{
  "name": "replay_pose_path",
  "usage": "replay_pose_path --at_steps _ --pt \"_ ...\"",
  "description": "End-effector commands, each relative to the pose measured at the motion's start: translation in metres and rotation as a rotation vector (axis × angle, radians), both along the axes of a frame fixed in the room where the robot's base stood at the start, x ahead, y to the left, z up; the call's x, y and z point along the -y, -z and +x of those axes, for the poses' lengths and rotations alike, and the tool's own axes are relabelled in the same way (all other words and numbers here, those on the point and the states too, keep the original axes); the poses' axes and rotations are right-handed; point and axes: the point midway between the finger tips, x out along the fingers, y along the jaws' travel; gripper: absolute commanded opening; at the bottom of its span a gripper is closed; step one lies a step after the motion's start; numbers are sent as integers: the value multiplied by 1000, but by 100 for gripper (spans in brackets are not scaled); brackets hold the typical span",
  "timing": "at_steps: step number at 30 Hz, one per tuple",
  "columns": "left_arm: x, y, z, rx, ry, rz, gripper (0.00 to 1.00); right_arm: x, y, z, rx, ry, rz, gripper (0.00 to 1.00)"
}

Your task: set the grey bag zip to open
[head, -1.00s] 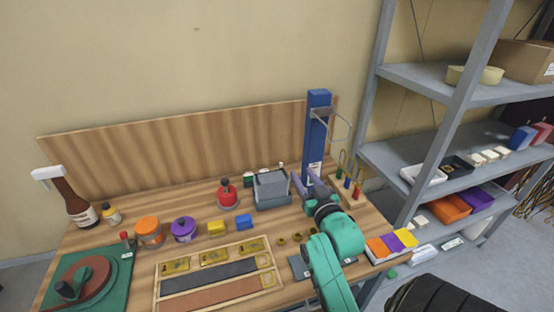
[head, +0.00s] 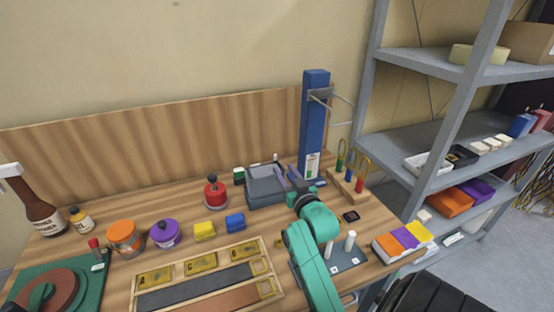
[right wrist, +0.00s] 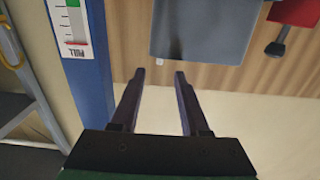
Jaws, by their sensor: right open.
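A grey box-like thing, which may be the grey bag (head: 265,181), stands on the bench left of the blue post. In the right wrist view a plain grey panel (right wrist: 205,25), probably the same thing, lies beyond my fingertips. I cannot make out a zip or its slider in either view. My right gripper (head: 301,176) is just right of the grey thing, between it and the post. It is open and empty in the right wrist view (right wrist: 160,76), with a gap to the grey panel. My left gripper is not in view.
The blue post (head: 315,125) with a metal bracket stands close to my right gripper. A block with coloured loops (head: 347,185) is right of it. A red round-based object (head: 215,193) and a blue block (head: 235,222) are to the left. Grey shelving (head: 430,130) stands at right.

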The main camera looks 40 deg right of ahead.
Motion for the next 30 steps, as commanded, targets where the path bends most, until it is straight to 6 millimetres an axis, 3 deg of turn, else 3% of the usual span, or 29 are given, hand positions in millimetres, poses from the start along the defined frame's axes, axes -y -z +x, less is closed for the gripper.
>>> replay_pose_path --at_steps 3,7,11,17,18,21,30 --pt "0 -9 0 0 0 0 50 11 -5 30 3 1 -2 45" --pt "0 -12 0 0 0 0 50 19 -3 53 1 0 -1 45" --pt "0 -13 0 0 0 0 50 23 -2 64 1 0 -1 45" --pt "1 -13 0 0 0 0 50 23 -1 65 1 0 -1 45" --pt "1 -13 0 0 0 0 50 23 -1 65 1 0 -1 41" --pt "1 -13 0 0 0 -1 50 23 -1 65 1 0 -1 3" --pt "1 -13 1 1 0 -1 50 23 -1 65 1 0 -1 0"
